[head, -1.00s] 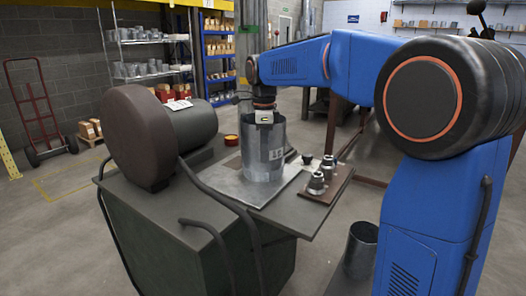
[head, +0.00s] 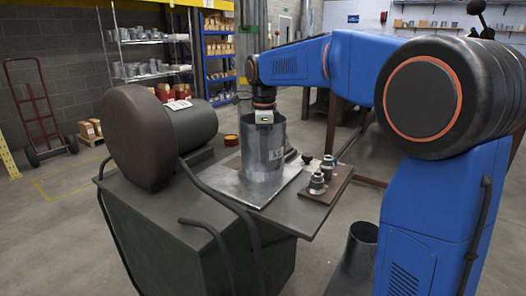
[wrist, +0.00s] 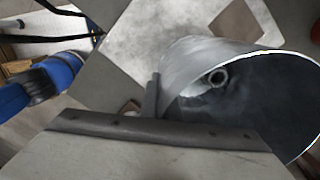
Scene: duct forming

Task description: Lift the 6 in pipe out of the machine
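The grey metal pipe (head: 262,160), with a dark mark on its side, stands upright on a light metal sheet (head: 236,190) on the machine's table, beside the machine's dark drum (head: 135,135). My gripper (head: 264,117) points down at the pipe's top rim. In the wrist view the pipe (wrist: 185,65) shows its open mouth and dark inside at the right. A grey finger of my gripper (wrist: 152,96) is close beside the pipe's outer wall.
Small metal fittings (head: 318,182) stand on a brown board right of the pipe. Curved bars (head: 225,200) run along the machine's front. An open dark cylinder (head: 362,240) stands below the table's right side.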

